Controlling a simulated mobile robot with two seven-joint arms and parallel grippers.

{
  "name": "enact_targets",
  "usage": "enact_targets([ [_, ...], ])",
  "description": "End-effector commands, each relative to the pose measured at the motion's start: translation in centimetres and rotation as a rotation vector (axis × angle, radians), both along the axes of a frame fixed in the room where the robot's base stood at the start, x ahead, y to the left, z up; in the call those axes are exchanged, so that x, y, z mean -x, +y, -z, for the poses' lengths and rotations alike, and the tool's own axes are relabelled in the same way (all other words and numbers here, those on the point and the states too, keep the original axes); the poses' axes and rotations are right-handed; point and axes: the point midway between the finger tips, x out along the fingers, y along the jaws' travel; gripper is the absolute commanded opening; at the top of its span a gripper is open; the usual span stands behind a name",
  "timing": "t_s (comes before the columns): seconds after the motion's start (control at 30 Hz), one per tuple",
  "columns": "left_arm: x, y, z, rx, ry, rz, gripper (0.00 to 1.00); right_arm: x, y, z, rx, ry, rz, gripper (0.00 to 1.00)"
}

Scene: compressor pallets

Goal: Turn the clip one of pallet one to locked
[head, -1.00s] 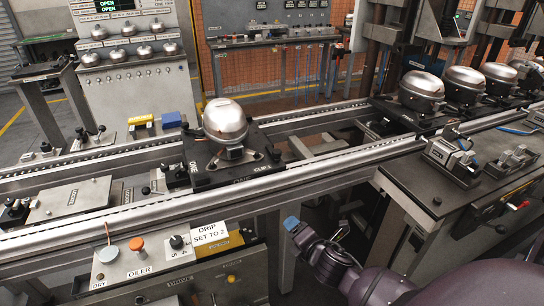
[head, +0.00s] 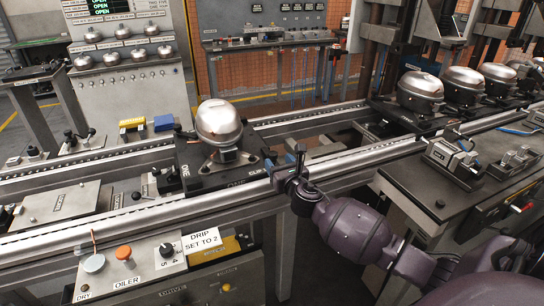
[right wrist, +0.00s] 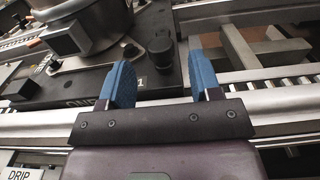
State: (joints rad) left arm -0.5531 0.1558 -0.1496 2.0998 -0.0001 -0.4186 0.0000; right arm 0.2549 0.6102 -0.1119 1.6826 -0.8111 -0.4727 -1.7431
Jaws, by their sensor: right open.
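Pallet one (head: 206,181) is a dark plate on the conveyor rails, marked ONE, and carries a silver compressor (head: 218,122). A clip label shows at its right front corner, partly hidden by my gripper. In the right wrist view a black round knob, seemingly clip one (right wrist: 160,50), stands on the plate (right wrist: 62,88) beside a "1". My right gripper (head: 286,162) is at that corner, open and empty. Its blue fingertips (right wrist: 163,75) are spread to either side of the knob, which appears just beyond them. I cannot tell the clip's setting. My left gripper is not in view.
The near conveyor rail (head: 120,232) runs under my right gripper. An oiler panel (head: 140,268) with knobs and a "DRIP SET TO 2" sign stands at the front left. More compressors (head: 420,92) stand at the right. The rail gap right of pallet one is open.

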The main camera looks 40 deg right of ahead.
Motion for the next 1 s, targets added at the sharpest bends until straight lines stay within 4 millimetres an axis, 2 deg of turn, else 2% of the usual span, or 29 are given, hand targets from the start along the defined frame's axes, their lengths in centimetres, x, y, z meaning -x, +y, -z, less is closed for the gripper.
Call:
enact_targets([
  [0.1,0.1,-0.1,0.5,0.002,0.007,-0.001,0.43,-1.9,-0.4,0.2,-0.001,0.002,0.000,0.58],
  [0.3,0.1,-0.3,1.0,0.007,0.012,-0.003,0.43,-3.9,-1.0,0.2,-0.001,0.002,0.000,0.58],
  [0.5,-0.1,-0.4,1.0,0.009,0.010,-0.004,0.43,-4.7,-1.2,0.0,-0.002,0.001,-0.001,0.58],
  [0.77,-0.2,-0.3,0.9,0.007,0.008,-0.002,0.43,-4.8,-1.2,0.0,-0.002,0.000,-0.001,0.58],
  [1.0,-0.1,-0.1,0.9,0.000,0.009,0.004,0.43,-4.8,-1.2,0.0,-0.002,0.000,0.000,0.21],
])
